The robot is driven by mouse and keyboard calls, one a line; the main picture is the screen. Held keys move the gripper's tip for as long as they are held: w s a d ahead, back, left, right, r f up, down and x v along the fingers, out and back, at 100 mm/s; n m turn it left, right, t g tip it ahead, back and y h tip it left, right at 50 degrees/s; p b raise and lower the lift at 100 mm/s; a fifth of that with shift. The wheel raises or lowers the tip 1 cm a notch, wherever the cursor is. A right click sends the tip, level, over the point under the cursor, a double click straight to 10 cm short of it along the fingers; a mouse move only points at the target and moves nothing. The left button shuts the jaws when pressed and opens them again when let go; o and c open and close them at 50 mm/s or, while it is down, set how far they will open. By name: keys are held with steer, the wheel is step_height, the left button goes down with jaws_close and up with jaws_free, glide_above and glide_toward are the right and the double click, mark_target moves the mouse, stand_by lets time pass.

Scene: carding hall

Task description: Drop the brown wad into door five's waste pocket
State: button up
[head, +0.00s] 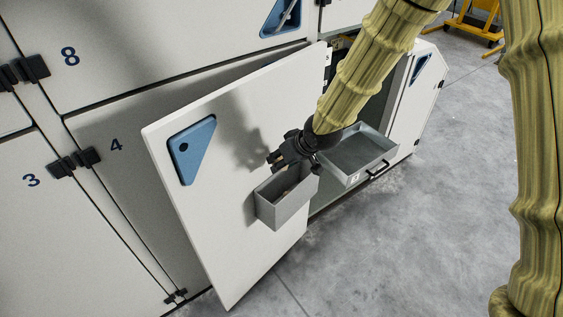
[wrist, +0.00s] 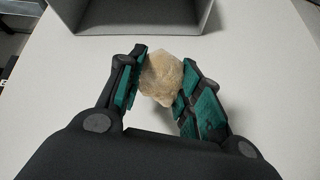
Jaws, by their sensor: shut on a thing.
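The wad (wrist: 162,78), pale tan-brown and lumpy, is pinched between the teal-padded fingers of my gripper (wrist: 160,88) in the wrist view. In the head view my gripper (head: 291,152) hangs just above the waste pocket (head: 284,207), a grey open-topped box fixed to the face of a swung-open white door (head: 225,165). The pocket also shows at the top of the wrist view (wrist: 140,20), beyond the fingertips, with the wad apart from it. I cannot read a number on this door. In the head view the wad is hard to make out, and the pocket's inside is mostly hidden.
A pulled-out grey drawer (head: 358,160) with a black handle lies right of the pocket, close to my arm. The open door has a blue triangular handle plate (head: 190,150). Closed doors numbered 3, 4 and 8 are at left.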

step_height(320, 180, down, 6)
steer(key=b, duration=0.5)
steer(key=shift+f+b, duration=0.25)
steer(key=shift+b, duration=0.1)
steer(key=o, duration=0.8)
steer(key=v, duration=1.2)
